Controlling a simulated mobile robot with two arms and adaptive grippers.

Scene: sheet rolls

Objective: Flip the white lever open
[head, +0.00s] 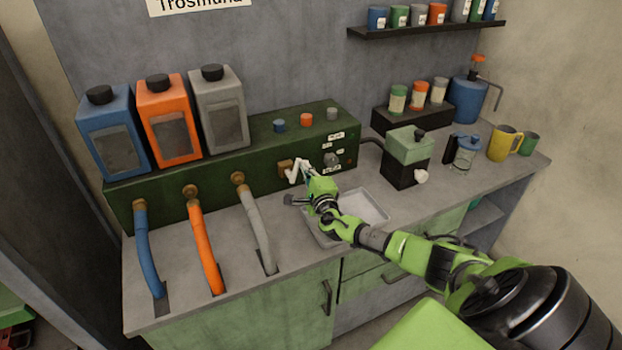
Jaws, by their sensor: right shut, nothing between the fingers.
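The white lever (294,174) sits on a brass fitting (285,166) on the front of the dark green machine (255,150), above the sink. My right gripper (307,180) is at the lever, its fingers shut with nothing between them. The fingertips are right beside the lever; I cannot tell whether they touch it. The gripper and wrist hide part of the machine front just right of the lever. My left gripper is out of view.
Blue, orange and grey hoses (206,250) run from the machine into the counter at the left. A shallow sink tray (370,204) lies below my right wrist. A green and black box (408,152) and a clear jar (466,152) stand to the right.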

